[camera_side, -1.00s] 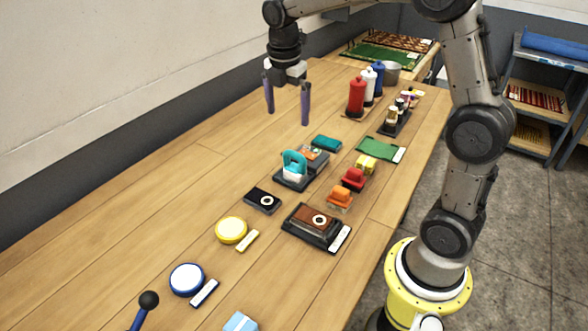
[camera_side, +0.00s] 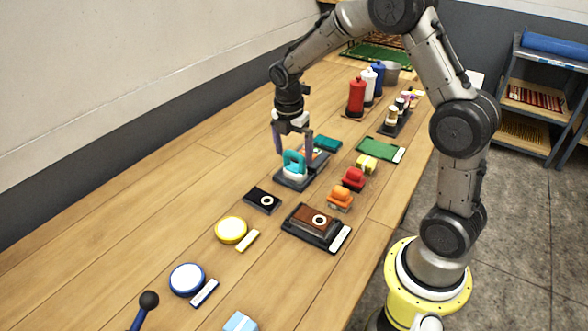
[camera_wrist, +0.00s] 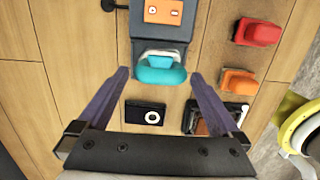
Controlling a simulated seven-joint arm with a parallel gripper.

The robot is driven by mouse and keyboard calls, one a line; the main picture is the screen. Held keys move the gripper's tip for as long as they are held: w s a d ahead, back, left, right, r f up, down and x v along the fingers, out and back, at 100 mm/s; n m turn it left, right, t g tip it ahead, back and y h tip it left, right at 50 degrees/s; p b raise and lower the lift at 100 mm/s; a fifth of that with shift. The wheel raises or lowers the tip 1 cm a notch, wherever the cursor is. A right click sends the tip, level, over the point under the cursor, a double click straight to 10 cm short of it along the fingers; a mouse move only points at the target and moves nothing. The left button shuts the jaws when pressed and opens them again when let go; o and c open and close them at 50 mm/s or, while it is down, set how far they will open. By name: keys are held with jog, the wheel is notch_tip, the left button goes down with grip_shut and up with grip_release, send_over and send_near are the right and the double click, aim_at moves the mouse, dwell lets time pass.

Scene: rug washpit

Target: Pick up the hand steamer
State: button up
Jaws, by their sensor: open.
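The hand steamer (camera_side: 295,173) appears to be the white piece with a teal looped handle, standing on a dark grey base (camera_side: 284,181) on the wooden bench. In the wrist view, the steamer (camera_wrist: 160,70) shows its teal handle near the picture's middle. My gripper (camera_side: 294,155) is open and points down over it. In the wrist view, my gripper (camera_wrist: 159,75) has one purple finger left and one right of the handle, with a gap on each side. Whether the fingertips reach down to handle height is hard to tell.
Behind the steamer on the same base lies an orange piece (camera_wrist: 163,12). A black box with a white dial (camera_side: 262,200) sits in front. Orange (camera_side: 340,198) and red (camera_side: 353,179) blocks stand to the right. The bench (camera_side: 150,220) to the left is clear.

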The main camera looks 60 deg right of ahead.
aim_at(293, 172)
jog(key=shift+d+f, duration=0.2)
jog(key=shift+f, duration=1.2)
jog(key=shift+c, duration=0.3)
jog(key=shift+r, duration=0.1)
jog(key=c, duration=1.4)
